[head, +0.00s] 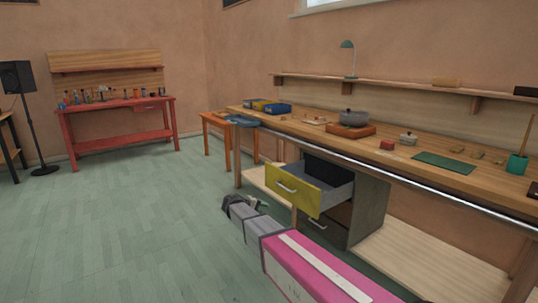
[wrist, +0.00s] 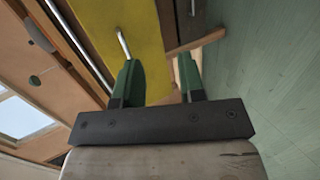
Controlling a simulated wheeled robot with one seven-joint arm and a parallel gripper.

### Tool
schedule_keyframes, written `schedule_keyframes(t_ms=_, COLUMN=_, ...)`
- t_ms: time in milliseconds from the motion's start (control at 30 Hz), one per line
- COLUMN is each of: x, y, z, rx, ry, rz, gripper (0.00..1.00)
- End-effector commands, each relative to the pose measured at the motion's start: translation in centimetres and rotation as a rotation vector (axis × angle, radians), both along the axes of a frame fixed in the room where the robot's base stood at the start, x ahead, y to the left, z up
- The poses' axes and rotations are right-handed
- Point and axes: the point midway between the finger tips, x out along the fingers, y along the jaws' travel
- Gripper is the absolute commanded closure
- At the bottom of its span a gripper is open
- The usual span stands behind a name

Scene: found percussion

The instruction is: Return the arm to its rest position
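My arm (head: 310,265), pink and grey, reaches forward from the lower right in the head view. My gripper (wrist: 159,64) shows two green fingers standing apart in the wrist view, with nothing seen between them but background. In the head view its dark end is low over the floor, left of the yellow drawer (head: 305,196). The drawer is pulled out of the grey cabinet (head: 369,209), and its yellow front with a pale bar handle (wrist: 124,43) also shows beyond the fingers in the wrist view. No contact between gripper and drawer is visible.
The long workbench (head: 400,160) carries a grey pot (head: 353,118), a green mat (head: 444,162) and a teal cup (head: 517,164). An orange stool (head: 207,127) stands at its far end. A red bench (head: 120,107) and a speaker (head: 17,77) stand farther back. The green floor at left is clear.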

Motion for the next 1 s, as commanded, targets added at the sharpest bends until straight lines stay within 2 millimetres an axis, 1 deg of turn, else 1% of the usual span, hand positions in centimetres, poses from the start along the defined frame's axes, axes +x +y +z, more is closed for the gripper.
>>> schedule_keyframes(t_ms=33, x=-1.2, y=-1.8, z=-0.3, rx=0.028, ry=0.019, rz=-0.019, gripper=0.63)
schedule_keyframes(t_ms=167, x=-4.0, y=-6.0, z=-1.8, rx=0.129, ry=0.079, rz=-0.074, gripper=0.63)
schedule_keyframes(t_ms=200, x=-5.2, y=-7.6, z=-2.4, rx=0.171, ry=0.101, rz=-0.094, gripper=0.63)
schedule_keyframes(t_ms=267, x=-7.4, y=-10.1, z=-3.2, rx=0.243, ry=0.137, rz=-0.131, gripper=0.63)
schedule_keyframes(t_ms=300, x=-9.1, y=-11.7, z=-3.8, rx=0.299, ry=0.161, rz=-0.159, gripper=0.63)
schedule_keyframes(t_ms=367, x=-11.6, y=-14.0, z=-4.5, rx=0.386, ry=0.194, rz=-0.199, gripper=0.63)
schedule_keyframes(t_ms=400, x=-13.2, y=-15.3, z=-5.0, rx=0.446, ry=0.213, rz=-0.225, gripper=0.63)
schedule_keyframes(t_ms=467, x=-15.8, y=-17.1, z=-5.6, rx=0.535, ry=0.238, rz=-0.265, gripper=0.63)
schedule_keyframes(t_ms=500, x=-17.5, y=-18.1, z=-5.9, rx=0.596, ry=0.252, rz=-0.29, gripper=0.63)
schedule_keyframes(t_ms=567, x=-20.0, y=-19.4, z=-6.2, rx=0.688, ry=0.268, rz=-0.327, gripper=0.63)
schedule_keyframes(t_ms=600, x=-21.6, y=-20.2, z=-6.4, rx=0.75, ry=0.278, rz=-0.351, gripper=0.63)
schedule_keyframes(t_ms=700, x=-25.1, y=-21.4, z=-6.5, rx=0.889, ry=0.288, rz=-0.403, gripper=0.63)
schedule_keyframes(t_ms=800, x=-27.6, y=-22.0, z=-6.3, rx=1.001, ry=0.288, rz=-0.44, gripper=0.63)
schedule_keyframes(t_ms=900, x=-29.0, y=-22.3, z=-6.1, rx=1.077, ry=0.285, rz=-0.465, gripper=0.63)
schedule_keyframes(t_ms=1000, x=-29.6, y=-22.3, z=-6.0, rx=1.114, ry=0.282, rz=-0.476, gripper=0.63)
